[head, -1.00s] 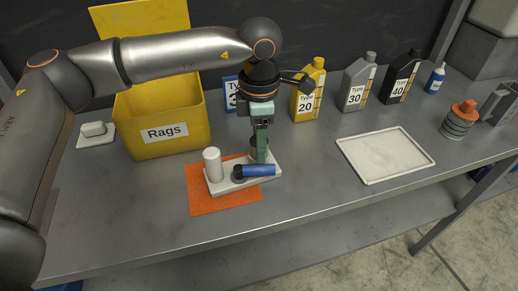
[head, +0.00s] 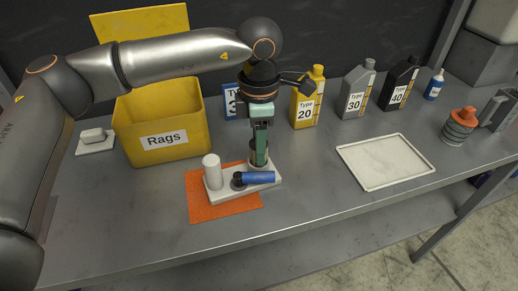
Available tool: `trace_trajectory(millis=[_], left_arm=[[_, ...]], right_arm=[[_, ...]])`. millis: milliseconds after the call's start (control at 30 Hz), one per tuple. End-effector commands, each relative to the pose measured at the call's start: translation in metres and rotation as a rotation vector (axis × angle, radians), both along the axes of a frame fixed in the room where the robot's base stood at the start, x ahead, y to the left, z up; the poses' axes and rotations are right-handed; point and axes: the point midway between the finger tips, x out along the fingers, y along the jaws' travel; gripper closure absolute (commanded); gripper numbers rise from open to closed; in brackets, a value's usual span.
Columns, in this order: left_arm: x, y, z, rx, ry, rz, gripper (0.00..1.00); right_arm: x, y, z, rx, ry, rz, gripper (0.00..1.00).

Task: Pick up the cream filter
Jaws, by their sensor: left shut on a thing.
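The cream filter is most likely the pale upright cylinder (head: 211,172) at the left end of a small white tray (head: 226,196). My left gripper (head: 259,160) points straight down at the back right of that tray, to the right of the pale cylinder and apart from it. Its green fingers are shut on a dark olive-grey cylinder (head: 252,150), partly hidden by the fingers. I cannot tell whether that cylinder still touches the tray. A blue cylinder with a dark end (head: 256,178) lies on the tray in front of the fingers. My right gripper is not in view.
The tray stands on an orange cloth (head: 222,213). A yellow Rags bin (head: 185,152) stands at the left. Bottles, including yellow Type 20 (head: 306,112), line the back. An empty white tray (head: 400,182) lies right, with clear bench between.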

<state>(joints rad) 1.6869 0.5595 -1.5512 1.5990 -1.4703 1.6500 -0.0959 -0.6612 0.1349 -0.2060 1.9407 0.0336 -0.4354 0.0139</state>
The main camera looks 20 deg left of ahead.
Motion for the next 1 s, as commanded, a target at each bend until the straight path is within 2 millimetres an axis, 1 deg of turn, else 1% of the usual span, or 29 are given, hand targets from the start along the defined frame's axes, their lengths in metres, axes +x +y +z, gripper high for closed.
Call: trace_trajectory(millis=[133, 267, 433, 500, 600, 700, 833, 1000], left_arm=[[-0.001, -0.001, 0.023, -0.003, -0.005, -0.002, 1.00], [-0.021, 0.000, 0.046, -0.002, -0.007, -0.003, 1.00], [-0.053, -0.001, 0.083, -0.001, -0.007, -0.003, 1.00], [-0.073, -0.001, 0.087, -0.001, -0.005, -0.006, 1.00], [-0.096, -0.001, 0.098, -0.001, -0.005, -0.004, 1.00], [-0.114, -0.002, 0.106, -0.001, -0.005, -0.003, 1.00], [-0.130, -0.002, 0.114, 0.000, -0.002, -0.001, 1.00], [-0.139, -0.002, 0.118, 0.000, -0.001, 0.000, 1.00]], right_arm=[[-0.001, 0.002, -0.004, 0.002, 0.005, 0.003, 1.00], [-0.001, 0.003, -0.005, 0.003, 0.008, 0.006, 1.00], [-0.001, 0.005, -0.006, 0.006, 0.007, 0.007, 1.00], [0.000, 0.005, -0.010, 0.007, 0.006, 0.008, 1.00], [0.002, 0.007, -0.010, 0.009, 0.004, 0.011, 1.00], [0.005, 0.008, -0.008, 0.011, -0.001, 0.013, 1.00], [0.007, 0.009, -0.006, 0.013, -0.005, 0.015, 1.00], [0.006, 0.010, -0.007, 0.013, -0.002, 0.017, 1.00]])
